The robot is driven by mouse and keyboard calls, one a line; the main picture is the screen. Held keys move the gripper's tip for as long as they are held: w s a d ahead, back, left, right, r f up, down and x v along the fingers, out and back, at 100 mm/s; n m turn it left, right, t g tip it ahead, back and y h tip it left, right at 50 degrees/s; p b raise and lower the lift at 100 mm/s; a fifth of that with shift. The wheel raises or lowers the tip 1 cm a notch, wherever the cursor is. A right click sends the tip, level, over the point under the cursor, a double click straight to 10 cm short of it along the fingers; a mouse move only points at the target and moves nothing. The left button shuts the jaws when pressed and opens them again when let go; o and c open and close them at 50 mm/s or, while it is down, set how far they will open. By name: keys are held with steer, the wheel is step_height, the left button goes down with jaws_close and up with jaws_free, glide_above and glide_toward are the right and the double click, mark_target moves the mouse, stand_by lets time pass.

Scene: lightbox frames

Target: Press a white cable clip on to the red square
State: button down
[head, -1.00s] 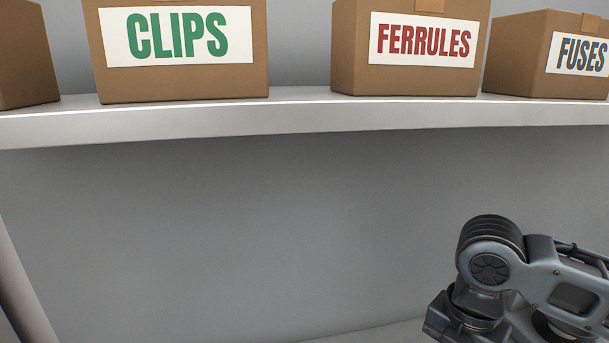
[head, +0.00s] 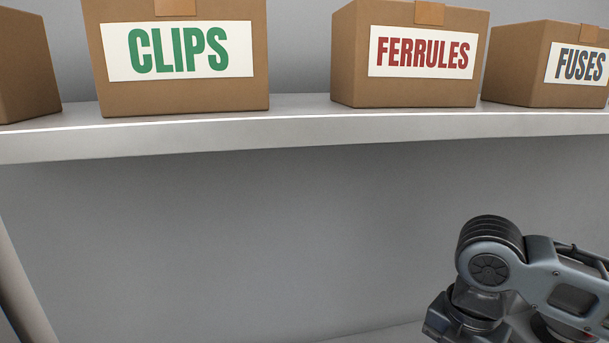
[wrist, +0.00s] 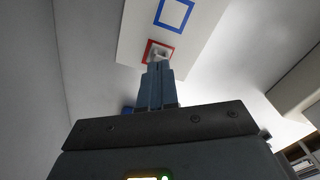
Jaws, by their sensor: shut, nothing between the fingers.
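In the wrist view, a red square outline (wrist: 149,45) is on a white sheet (wrist: 200,40), just beyond the fingertips. A small pale piece that looks like the white cable clip (wrist: 158,53) is at the red square, right at the tips. My gripper (wrist: 158,66) is shut with nothing between its fingers. The tips overlap the square's lower edge in the picture and hide part of it. I cannot tell whether they touch the clip. In the head view my fingers are out of sight.
A blue square outline (wrist: 174,14) is on the same sheet, above the red one. In the head view, a shelf (head: 300,130) holds cardboard boxes labelled CLIPS (head: 180,95), FERRULES (head: 410,90) and FUSES (head: 560,94). The grey wall below the shelf is bare.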

steer(key=shift+r+p, duration=2.15)
steer(key=shift+r, duration=0.95)
steer(key=shift+f, duration=0.1)
